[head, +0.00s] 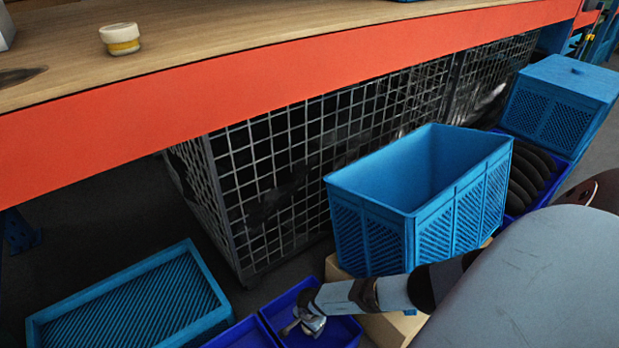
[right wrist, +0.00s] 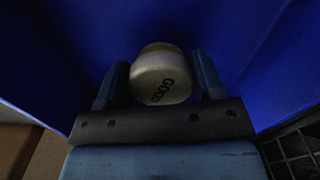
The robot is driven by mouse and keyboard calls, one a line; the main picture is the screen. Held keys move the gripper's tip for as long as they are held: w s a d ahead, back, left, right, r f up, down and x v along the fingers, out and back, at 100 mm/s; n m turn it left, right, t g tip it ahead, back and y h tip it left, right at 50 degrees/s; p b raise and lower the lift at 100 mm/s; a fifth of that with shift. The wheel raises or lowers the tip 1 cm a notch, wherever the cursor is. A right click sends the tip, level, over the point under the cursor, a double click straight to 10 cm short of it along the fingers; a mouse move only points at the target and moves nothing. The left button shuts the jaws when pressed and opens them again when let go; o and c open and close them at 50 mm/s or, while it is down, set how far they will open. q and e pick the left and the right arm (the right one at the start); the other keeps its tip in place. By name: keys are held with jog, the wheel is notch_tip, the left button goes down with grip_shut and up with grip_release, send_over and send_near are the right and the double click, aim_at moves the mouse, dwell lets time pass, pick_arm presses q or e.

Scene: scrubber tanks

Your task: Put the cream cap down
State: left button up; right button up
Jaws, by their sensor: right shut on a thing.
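The cream cap (right wrist: 163,78) is between the two fingers of my right gripper (right wrist: 160,82) in the right wrist view. It has a tan band at its far edge and the word GOOD on the face toward the camera. The fingers are shut on its sides. In the head view my right gripper (head: 304,324) reaches down at a small dark blue bin (head: 345,334). Blue bin walls (right wrist: 45,50) surround the cap in the wrist view. I cannot tell whether the cap touches the bin floor. My left gripper is not in view.
A similar cream container with a yellow band (head: 120,39) stands on the wooden bench (head: 260,25). A large blue crate (head: 380,235) stands just behind my right gripper. Another dark blue bin (head: 245,335) and a ribbed blue crate (head: 130,305) lie left. A wire cage (head: 300,165) is behind.

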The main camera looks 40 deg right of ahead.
jog(key=shift+f, duration=0.45)
jog(key=o, duration=0.9)
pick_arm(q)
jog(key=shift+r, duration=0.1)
pick_arm(e)
jog(key=shift+r, duration=0.1)
jog(key=shift+r, duration=0.2)
jog(key=shift+r+p, duration=0.35)
jog(key=shift+r, duration=0.45)
pick_arm(q)
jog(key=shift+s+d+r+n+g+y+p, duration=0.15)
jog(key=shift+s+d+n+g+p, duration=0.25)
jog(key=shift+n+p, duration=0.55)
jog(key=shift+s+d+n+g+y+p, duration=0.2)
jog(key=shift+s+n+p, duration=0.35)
jog(key=shift+p, duration=0.75)
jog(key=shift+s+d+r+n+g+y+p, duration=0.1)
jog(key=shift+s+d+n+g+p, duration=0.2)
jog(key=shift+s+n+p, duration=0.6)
pick_arm(e)
notch_tip(320, 180, up, 11)
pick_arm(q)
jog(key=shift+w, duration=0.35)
